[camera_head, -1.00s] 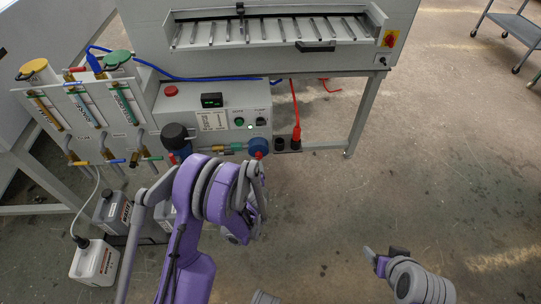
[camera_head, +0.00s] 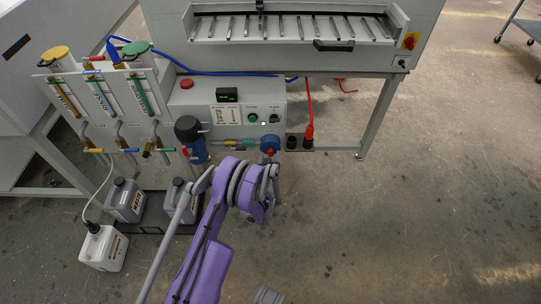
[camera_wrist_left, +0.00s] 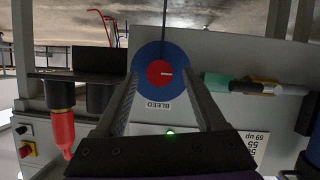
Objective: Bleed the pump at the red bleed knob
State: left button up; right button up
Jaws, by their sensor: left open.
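The red bleed knob (camera_wrist_left: 160,73) is a red disc with a small pale mark, set in a larger blue disc above a BLEED label. In the head view the knob (camera_head: 270,152) shows at the lower right of the grey pump unit's front. My left gripper (camera_wrist_left: 160,84) is open, its two dark fingers pointing at the knob, one to each side of it in the left wrist view. Whether the fingertips touch the blue disc, I cannot tell. In the head view my left wrist is just below the knob and hides the fingers. My right gripper is out of view.
A dark pump motor (camera_head: 190,138) and a green-and-yellow fitting (camera_head: 232,144) sit left of the knob. A red plug with cable (camera_head: 309,132) stands to the right. Canisters (camera_head: 126,201) stand on the floor at left. Open floor lies to the right.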

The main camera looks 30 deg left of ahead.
pick_arm(q)
jog(key=shift+w+a+f, duration=0.25)
jog(key=shift+w+a, duration=0.05)
jog(key=shift+w, duration=0.25)
grip_shut()
